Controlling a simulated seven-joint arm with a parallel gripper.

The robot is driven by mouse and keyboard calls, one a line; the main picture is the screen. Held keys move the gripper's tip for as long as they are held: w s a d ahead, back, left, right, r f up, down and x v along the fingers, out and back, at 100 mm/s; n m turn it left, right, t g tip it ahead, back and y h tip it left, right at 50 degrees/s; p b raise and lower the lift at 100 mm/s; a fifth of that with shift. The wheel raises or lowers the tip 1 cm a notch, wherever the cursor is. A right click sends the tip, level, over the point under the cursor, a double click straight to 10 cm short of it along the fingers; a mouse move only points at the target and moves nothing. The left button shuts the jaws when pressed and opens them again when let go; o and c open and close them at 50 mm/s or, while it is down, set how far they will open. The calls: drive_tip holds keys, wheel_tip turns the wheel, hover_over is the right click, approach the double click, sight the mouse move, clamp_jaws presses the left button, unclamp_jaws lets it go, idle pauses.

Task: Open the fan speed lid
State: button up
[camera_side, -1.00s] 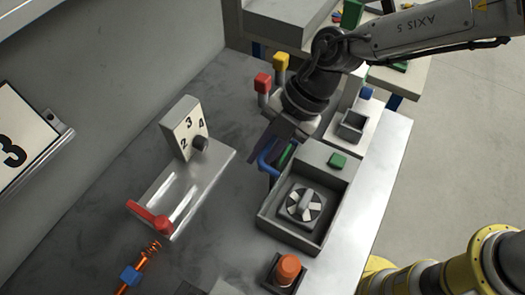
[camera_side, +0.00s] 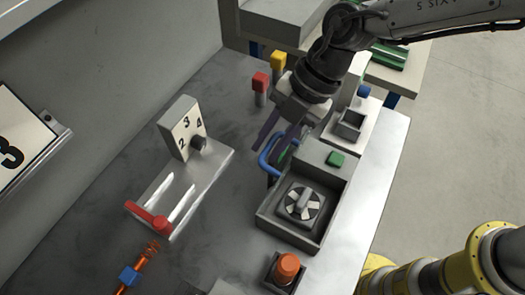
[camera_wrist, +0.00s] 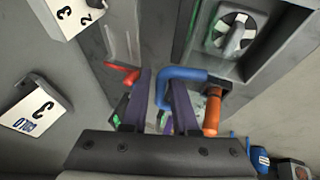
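A grey box (camera_side: 262,226) holds a round black-and-white dial (camera_side: 303,204), which faces up uncovered. The dial also shows at the top of the wrist view (camera_wrist: 231,34). I cannot make out a separate lid. A bent blue handle (camera_side: 266,160) stands at the box's far left side; it shows large in the wrist view (camera_wrist: 186,73). My gripper (camera_side: 277,143) has purple fingers pointing down near this handle. In the wrist view (camera_wrist: 163,98) the fingers are apart, with one leg of the handle appearing between them. Contact cannot be told.
A green button (camera_side: 336,159) sits on the box's far end. An orange knob (camera_side: 288,268) stands near the front. A grey numbered panel with a red lever (camera_side: 152,217) is at left. Red (camera_side: 260,82) and yellow (camera_side: 278,60) handles stand behind my gripper. Bare table lies between panel and box.

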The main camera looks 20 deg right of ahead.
drive_tip(key=v, duration=1)
drive_tip(key=shift+s+r, duration=0.1)
